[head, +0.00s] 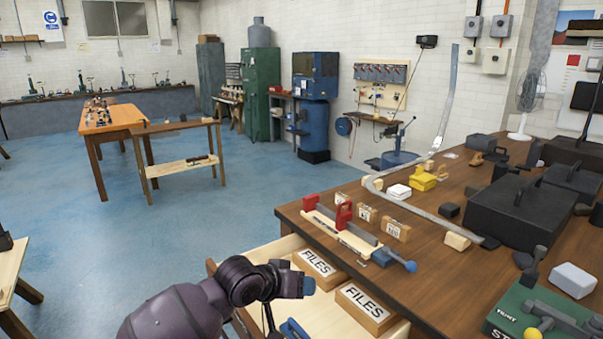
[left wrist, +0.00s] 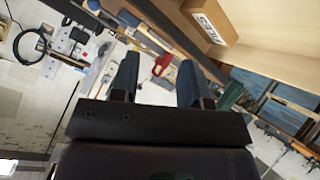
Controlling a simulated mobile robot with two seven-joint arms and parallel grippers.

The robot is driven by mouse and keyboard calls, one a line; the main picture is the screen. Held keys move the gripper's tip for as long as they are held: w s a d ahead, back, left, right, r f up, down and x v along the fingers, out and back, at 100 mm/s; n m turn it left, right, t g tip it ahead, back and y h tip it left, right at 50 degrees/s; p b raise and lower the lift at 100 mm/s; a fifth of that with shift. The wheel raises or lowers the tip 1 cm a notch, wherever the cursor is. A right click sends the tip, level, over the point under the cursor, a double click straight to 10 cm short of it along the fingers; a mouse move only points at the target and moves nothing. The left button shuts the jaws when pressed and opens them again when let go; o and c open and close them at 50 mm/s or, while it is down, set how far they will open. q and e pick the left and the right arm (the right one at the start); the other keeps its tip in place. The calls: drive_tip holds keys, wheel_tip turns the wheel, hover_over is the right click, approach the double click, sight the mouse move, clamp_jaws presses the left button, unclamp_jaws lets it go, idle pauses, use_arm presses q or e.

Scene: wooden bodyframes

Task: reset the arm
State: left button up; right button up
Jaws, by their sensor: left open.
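My left arm comes in from the bottom left of the head view. A red object (left wrist: 163,64) shows in the gap, farther off. My right gripper is not in view.
The drawer holds a FILES box (head: 318,268) and another FILES box (head: 365,305). The workbench (head: 425,265) above carries a red-ended clamp, wooden blocks, a bent metal strip and black cases. Blue floor (head: 110,260) is clear to the left.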

use_arm(q)
drive_tip(key=s+a+f+t+y, duration=0.2)
drive_tip(key=s+a+f+t, duration=0.25)
drive_tip(key=a, duration=0.35)
drive_tip(key=s+a+f+t+y, duration=0.2)
drive_tip(key=s+a+f+t, duration=0.15)
drive_tip(key=s+a, duration=0.4)
drive_tip(key=s+a+f+n+g+y, duration=0.1)
drive_tip(key=s+a+f, duration=0.2)
drive_tip(key=s+f, duration=0.2)
drive_tip(key=s+a+f+n+g+y, duration=0.1)
drive_tip(key=s+a+f, duration=0.3)
drive_tip(key=s, duration=0.4)
drive_tip(key=s+a+f+g+y, duration=0.2)
drive_tip(key=s+a+f, duration=0.2)
drive_tip(key=s, duration=0.3)
drive_tip(key=shift+a+f+n+y, duration=0.3)
drive_tip(key=shift+f+n, duration=0.1)
drive_tip(key=shift+f, duration=0.45)
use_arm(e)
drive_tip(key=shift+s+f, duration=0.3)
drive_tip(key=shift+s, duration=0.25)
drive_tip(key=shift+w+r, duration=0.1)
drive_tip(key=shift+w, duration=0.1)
use_arm(q)
drive_tip(key=shift+d, duration=0.1)
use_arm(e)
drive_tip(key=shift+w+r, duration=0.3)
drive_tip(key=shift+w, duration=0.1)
